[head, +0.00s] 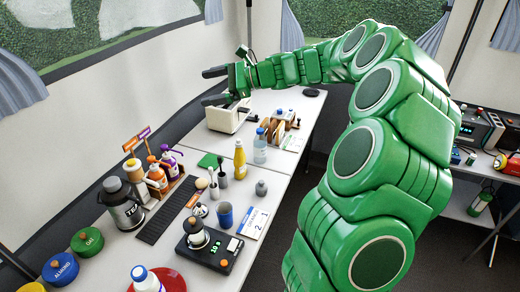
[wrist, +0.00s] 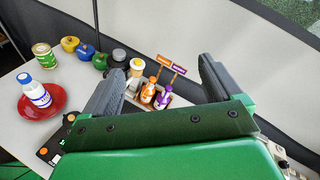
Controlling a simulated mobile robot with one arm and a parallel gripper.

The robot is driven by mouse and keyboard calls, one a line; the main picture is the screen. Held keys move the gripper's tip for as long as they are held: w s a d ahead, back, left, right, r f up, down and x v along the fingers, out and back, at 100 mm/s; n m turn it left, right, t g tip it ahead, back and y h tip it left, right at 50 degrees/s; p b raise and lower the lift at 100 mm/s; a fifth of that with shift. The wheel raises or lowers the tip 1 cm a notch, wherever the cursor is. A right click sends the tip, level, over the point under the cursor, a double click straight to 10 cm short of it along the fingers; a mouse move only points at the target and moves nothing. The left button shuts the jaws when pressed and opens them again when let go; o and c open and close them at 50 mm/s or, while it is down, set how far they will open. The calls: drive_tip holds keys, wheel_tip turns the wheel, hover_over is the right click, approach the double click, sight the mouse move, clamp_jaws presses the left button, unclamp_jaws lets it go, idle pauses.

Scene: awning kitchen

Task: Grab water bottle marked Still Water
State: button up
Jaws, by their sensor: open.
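A clear bottle with a blue cap (head: 260,146) stands upright on the table in the head view, right of a yellow bottle; its label is too small to read. A white bottle with a blue cap (head: 147,280) stands at the near edge of the head view. It also shows in the wrist view (wrist: 35,92) on a red plate (wrist: 62,98); its label is unreadable. My gripper (head: 213,86) is open and empty, raised by the back wall near the white toaster, apart from both bottles. Its spread fingers also show in the wrist view (wrist: 162,62).
A white toaster (head: 228,117) and a wooden rack (head: 277,128) stand at the table's far end. A yellow bottle (head: 240,158) is beside the clear bottle.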

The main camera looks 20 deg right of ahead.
drive_tip(key=w+d+f+m+t+h, duration=0.1)
drive_tip(key=w+d+f+m+t, duration=0.25)
drive_tip(key=d, duration=0.45)
drive_tip(key=w+d+f+m+t+h, duration=0.15)
drive_tip(key=w+d+m, duration=0.25)
drive_tip(key=d, duration=0.4)
drive_tip(key=w+d+f+m+t+h, duration=0.1)
drive_tip(key=w+d+f+m+t, duration=0.25)
drive_tip(key=d, duration=0.55)
approach(257, 144)
drive_tip(key=shift+y, duration=0.25)
drive_tip(key=w, duration=0.1)
drive_tip(key=w+f, duration=0.1)
drive_tip(key=w, duration=0.1)
drive_tip(key=w+f, duration=0.1)
drive_tip(key=shift+w+a+f, duration=0.1)
drive_tip(key=shift+w+a, duration=0.05)
drive_tip(key=shift+w, duration=0.15)
drive_tip(key=shift+f, duration=0.2)
drive_tip(key=shift+w+a, duration=0.1)
drive_tip(key=shift+w, duration=0.05)
drive_tip(key=shift+x, duration=3.75)
drive_tip(key=shift+w+d+f, duration=0.1)
drive_tip(key=shift+d+f, duration=0.05)
drive_tip(key=shift+d, duration=0.05)
drive_tip(key=c, duration=1)
